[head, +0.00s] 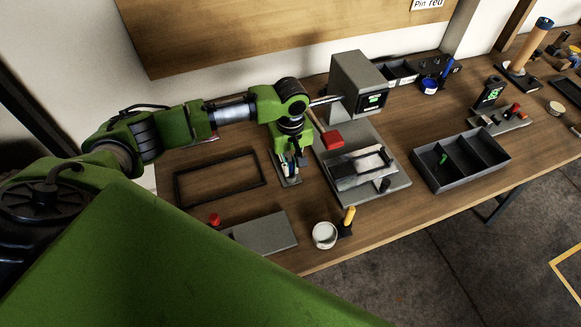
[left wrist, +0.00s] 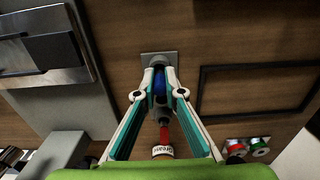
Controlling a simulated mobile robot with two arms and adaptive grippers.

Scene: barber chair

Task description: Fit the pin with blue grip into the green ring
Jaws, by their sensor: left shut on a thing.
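My left gripper (head: 290,165) points down over a small grey plate (head: 289,181); the plate also shows in the left wrist view (left wrist: 148,57). In that view my left gripper (left wrist: 161,80) has its two fingers closed around a blue grip (left wrist: 160,84), which is the pin's. A dark round part sits at the fingertips; whether the pin is clear of the plate, I cannot tell. A small green round piece (left wrist: 260,147), possibly the green ring, lies beside a red one (left wrist: 235,148). My right gripper is not in view.
A thin dark frame (head: 220,178) lies left of the gripper. A grey machine (head: 358,88) and its base plate (head: 390,186) stand to the right, with a compartment tray (head: 462,180) beyond. A red item with a white label (left wrist: 163,151) lies behind the fingers. A white cup (head: 325,235) stands near the front edge.

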